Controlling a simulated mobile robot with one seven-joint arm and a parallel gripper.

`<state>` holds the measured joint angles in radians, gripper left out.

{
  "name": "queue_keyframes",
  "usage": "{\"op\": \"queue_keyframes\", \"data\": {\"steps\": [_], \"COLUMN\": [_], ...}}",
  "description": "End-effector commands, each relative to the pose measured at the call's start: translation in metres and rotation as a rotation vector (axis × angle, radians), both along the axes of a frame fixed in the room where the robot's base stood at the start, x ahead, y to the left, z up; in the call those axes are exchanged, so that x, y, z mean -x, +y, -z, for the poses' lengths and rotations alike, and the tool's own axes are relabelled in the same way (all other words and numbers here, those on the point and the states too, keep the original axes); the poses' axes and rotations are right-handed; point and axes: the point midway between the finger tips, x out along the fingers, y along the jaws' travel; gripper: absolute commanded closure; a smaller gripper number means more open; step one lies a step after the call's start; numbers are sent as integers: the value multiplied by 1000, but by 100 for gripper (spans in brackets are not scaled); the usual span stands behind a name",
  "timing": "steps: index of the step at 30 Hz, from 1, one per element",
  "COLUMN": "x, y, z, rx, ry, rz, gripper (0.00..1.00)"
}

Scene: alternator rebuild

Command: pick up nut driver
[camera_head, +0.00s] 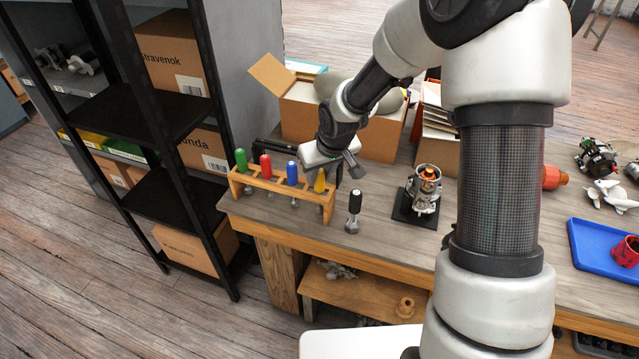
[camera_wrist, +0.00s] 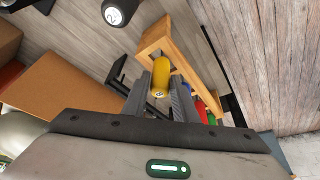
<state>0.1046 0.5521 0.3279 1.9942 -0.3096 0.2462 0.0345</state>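A wooden rack (camera_head: 262,184) at the table's left end holds drivers with green (camera_head: 241,160), red (camera_head: 265,166), blue (camera_head: 292,173) and yellow (camera_head: 320,181) handles. A black-handled tool (camera_head: 354,203) stands upright on the table, right of the rack. I cannot tell which is the nut driver. My gripper (camera_head: 350,168) is just above the yellow handle. In the wrist view, the open fingers of my gripper (camera_wrist: 161,98) appear on either side of the yellow handle (camera_wrist: 159,78), with no clear grip on it. The handle's lower part and shaft are partly hidden.
An alternator assembly (camera_head: 425,190) stands on a black plate right of the black-handled tool. Open cardboard boxes (camera_head: 300,118) sit behind the rack. A black shelf (camera_head: 150,115) stands close on the left. A blue tray (camera_head: 597,250) lies at the right.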

Motion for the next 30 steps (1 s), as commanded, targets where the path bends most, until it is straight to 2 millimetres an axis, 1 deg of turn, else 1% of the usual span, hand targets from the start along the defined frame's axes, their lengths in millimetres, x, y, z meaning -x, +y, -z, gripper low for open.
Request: {"op": "queue_keyframes", "data": {"steps": [1,4,12,17,20,23,30], "x": [0,0,0,0,-1,-1,-1], "y": [0,0,0,0,-1,0,-1], "z": [0,0,-1,-11,-23,-40,-90], "rx": [0,0,0,0,0,-1,-1], "ry": [0,0,-1,-1,-4,-5,-5], "rz": [0,0,0,0,2,1,2], "gripper": [83,100,100,100,100,100,100]}}
